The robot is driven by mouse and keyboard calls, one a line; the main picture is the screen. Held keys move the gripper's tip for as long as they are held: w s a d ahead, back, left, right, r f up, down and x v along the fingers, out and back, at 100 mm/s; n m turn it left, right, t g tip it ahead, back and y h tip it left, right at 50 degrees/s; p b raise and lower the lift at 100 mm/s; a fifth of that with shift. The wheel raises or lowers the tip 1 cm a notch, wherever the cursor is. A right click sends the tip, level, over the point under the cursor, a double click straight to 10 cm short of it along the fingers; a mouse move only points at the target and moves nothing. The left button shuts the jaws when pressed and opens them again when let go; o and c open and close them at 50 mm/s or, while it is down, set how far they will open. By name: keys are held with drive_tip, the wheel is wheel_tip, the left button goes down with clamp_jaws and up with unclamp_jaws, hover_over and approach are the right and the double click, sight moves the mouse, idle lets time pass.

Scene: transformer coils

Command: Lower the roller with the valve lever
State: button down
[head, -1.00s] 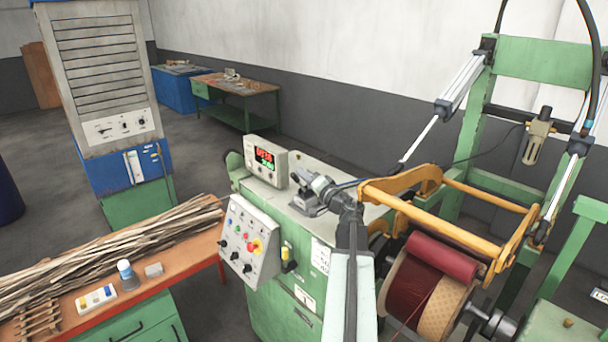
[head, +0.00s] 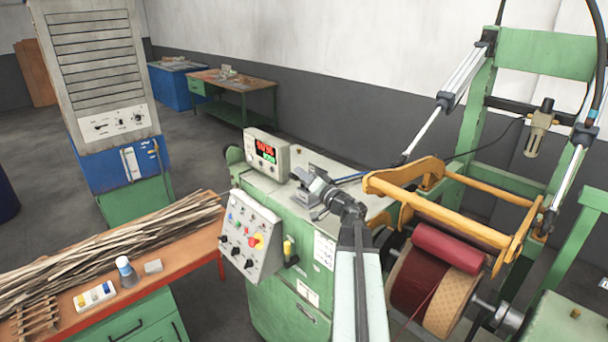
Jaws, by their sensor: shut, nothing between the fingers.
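The red roller (head: 447,248) hangs on the yellow swing frame (head: 405,183) over the front of the maroon wound coil (head: 412,283). I cannot tell whether roller and coil touch. The grey valve (head: 307,200) sits on top of the green cabinet, a blue hose running from its area. My gripper (head: 299,175) is shut and empty, low over the valve. It covers much of the valve, so the lever's position and any contact are unclear.
A counter box with a lit display (head: 266,152) stands just left of my gripper. A control panel (head: 249,236) with knobs fronts the cabinet. An orange bench (head: 196,254) with wood strips is at left. Two pneumatic cylinders (head: 428,132) reach the yellow frame.

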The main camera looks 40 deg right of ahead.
wheel_tip(320, 180, up, 4)
drive_tip(key=w+d+p, duration=0.1)
drive_tip(key=d+p, duration=0.2)
drive_tip(key=p, duration=0.1)
drive_tip(key=s+f+b, duration=0.2)
drive_tip(key=s, duration=0.8)
drive_tip(key=shift+a, duration=0.35)
drive_tip(key=shift+f, duration=0.1)
